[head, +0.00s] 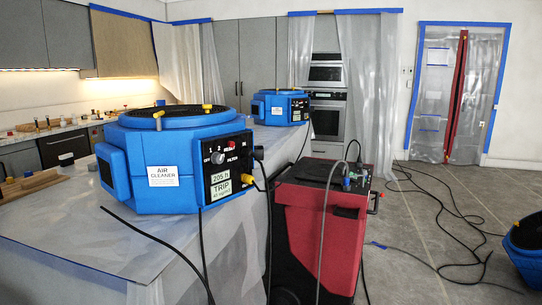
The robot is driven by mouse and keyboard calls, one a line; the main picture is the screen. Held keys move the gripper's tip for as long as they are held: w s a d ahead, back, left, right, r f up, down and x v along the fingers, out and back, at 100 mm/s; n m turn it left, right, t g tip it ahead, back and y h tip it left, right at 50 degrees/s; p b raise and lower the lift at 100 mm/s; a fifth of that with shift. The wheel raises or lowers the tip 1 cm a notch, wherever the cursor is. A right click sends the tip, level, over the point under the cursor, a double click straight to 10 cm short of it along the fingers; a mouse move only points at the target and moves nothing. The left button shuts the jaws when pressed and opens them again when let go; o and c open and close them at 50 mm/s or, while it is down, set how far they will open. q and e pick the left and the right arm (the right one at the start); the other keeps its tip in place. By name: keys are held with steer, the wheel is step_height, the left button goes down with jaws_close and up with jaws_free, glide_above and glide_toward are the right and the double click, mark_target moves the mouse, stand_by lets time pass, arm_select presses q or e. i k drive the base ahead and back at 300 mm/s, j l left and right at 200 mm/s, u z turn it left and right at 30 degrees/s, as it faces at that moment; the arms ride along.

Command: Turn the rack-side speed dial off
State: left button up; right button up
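A blue air cleaner (125,180) stands on the near end of the covered counter. Its black control panel (226,165) faces right, with a dial (218,158) below OFF, 1 and 2 marks. The dial's pointer is too small to read. Labels on the panel read 205 h and TRIP. A second blue air cleaner (268,108) stands farther back, with a small dark panel (299,107) whose dial I cannot make out. I cannot tell which dial is the rack-side one. Neither of my grippers is in view.
A red and black wheeled machine (320,210) stands on the floor right of the counter (75,235), with hoses on top. Black cables (455,235) cross the floor. A third blue unit (527,250) is at the right edge. Plastic sheeting (362,80) hangs behind.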

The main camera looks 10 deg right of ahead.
mark_target(216, 158)
steer(key=i+j+z, duration=0.1)
steer(key=i+z, duration=0.15)
steer(key=z, duration=0.25)
steer(key=i+j+z, duration=0.2)
steer(key=z, duration=0.3)
steer(key=i, duration=0.05)
